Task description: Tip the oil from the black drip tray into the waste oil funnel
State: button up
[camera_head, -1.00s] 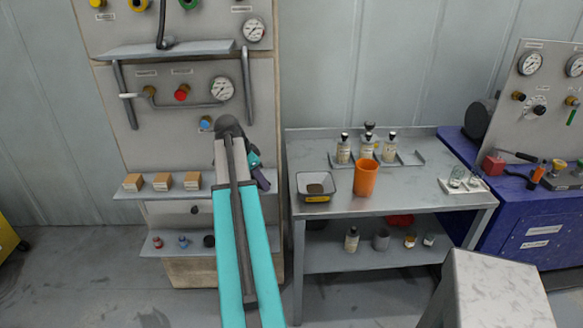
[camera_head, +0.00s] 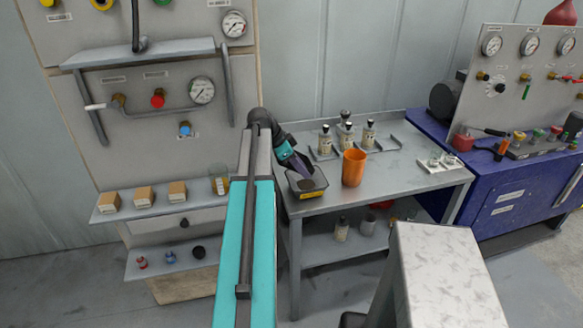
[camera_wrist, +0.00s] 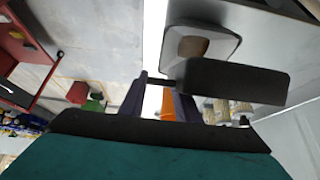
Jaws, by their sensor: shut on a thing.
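The black drip tray (camera_head: 312,191) stands at the left end of the grey metal table, with a dark brown patch inside and a yellow label on its front. It also shows in the wrist view (camera_wrist: 222,43). My gripper (camera_head: 299,163) reaches it from the back left and is shut at its rim; the exact grip is partly hidden. An orange upright cup (camera_head: 353,168), which looks like the waste oil funnel, stands just right of the tray. In the wrist view the orange cup (camera_wrist: 168,104) shows between my purple fingers.
Several bottles (camera_head: 346,137) stand in a rack (camera_head: 395,143) behind the cup. A white tray (camera_head: 443,165) with small glass items lies at the table's right. The table's front right is clear.

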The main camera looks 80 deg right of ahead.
jog(key=shift+w, duration=0.15)
jog(key=shift+a+f+g+b, duration=0.1)
jog(key=shift+f+g+b, duration=0.05)
jog(key=shift+g+b, duration=0.25)
jog(key=shift+w+h, duration=0.1)
jog(key=shift+h, duration=0.2)
jog(key=shift+w+a+g+h+b, duration=0.15)
jog(key=shift+g+h+b, duration=0.3)
jog(key=shift+g+b, duration=0.45)
jog(key=shift+w+d+g+h+b, duration=0.1)
jog(key=shift+g+h+b, duration=0.4)
jog(key=shift+g, duration=0.7)
jog(key=shift+a+g, duration=0.1)
jog(key=shift+g, duration=0.5)
jog(key=shift+h+b, duration=0.25)
jog(key=shift+b, duration=0.05)
